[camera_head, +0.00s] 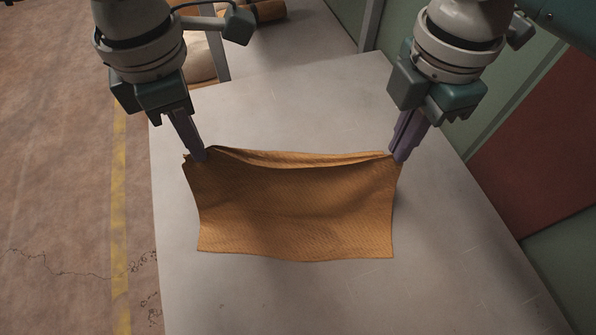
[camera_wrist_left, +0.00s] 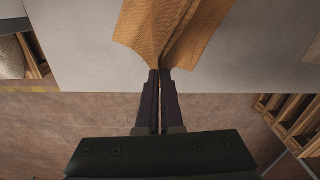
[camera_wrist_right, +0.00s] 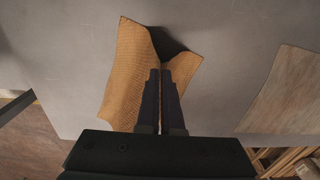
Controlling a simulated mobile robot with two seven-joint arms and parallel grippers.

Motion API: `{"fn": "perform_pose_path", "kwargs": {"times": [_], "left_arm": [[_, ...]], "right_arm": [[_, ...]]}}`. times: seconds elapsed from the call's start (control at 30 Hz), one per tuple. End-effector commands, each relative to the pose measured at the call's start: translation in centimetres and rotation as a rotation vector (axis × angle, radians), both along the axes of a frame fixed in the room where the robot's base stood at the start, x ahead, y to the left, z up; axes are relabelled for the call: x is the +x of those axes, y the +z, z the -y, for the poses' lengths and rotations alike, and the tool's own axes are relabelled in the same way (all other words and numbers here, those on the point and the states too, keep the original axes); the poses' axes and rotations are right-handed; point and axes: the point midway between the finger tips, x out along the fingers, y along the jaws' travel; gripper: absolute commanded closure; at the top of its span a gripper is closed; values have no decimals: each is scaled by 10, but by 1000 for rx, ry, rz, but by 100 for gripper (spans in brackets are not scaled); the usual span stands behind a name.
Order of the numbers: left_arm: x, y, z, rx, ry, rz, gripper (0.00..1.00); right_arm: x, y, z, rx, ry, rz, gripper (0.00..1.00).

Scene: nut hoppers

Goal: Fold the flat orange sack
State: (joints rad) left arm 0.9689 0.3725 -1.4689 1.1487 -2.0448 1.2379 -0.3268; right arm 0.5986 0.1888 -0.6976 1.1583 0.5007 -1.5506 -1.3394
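The orange sack (camera_head: 295,215) is on the grey table, its far edge raised and sagging between my two grippers. Its near edge lies toward the front of the table. My left gripper (camera_head: 201,156) is shut on the sack's far left corner; the left wrist view shows the sack (camera_wrist_left: 165,30) pinched between the closed fingers (camera_wrist_left: 160,75). My right gripper (camera_head: 398,157) is at the far right corner. In the right wrist view its fingers (camera_wrist_right: 160,75) are close together against the sack (camera_wrist_right: 125,75), with a dark shadowed gap beside them; the pinched cloth itself is hidden.
The grey table (camera_head: 300,100) is bare behind the sack and in front of it. A rolled brown bundle and a pale sack (camera_head: 200,60) are beyond the table at the back left. Green and red wall panels (camera_head: 540,150) stand along the right side.

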Motion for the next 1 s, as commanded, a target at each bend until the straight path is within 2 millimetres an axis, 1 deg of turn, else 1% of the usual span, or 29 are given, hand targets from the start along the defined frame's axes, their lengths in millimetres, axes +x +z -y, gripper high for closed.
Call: {"fn": "perform_pose_path", "kwargs": {"times": [0.03,0.2,0.4,0.5,0.63,1.0], "left_arm": [[0,22,-1,0,0,0,100],[0,57,-1,0,1,0,100],[0,90,-2,0,1,0,100],[0,100,-2,0,1,0,100],[0,106,-3,0,1,0,100],[0,106,-3,0,1,0,100]], "right_arm": [[1,23,0,0,0,1,100],[1,58,0,1,1,0,100],[1,90,1,1,1,0,100],[1,100,1,1,1,0,100],[1,107,1,1,1,1,100],[1,106,1,1,1,1,100]]}}
